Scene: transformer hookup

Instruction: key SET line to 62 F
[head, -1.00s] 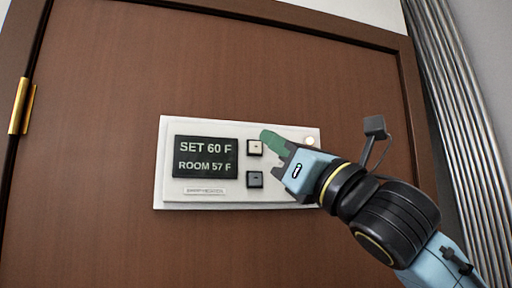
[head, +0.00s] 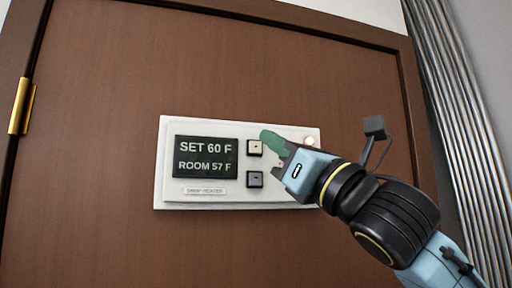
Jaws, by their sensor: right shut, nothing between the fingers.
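A white thermostat panel (head: 190,126) is mounted on a brown wooden surface. Its dark display (head: 206,157) reads SET 60 F above ROOM 57 F. I cannot tell whether the tips touch the panel. My left gripper is not in view.
A small round light (head: 309,141) sits at the panel's right side, partly beside my gripper. A label (head: 205,191) lies under the display. A brass hinge (head: 22,106) is at the left and ribbed metal pipes (head: 462,130) are at the right. The brown surface around the panel is clear.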

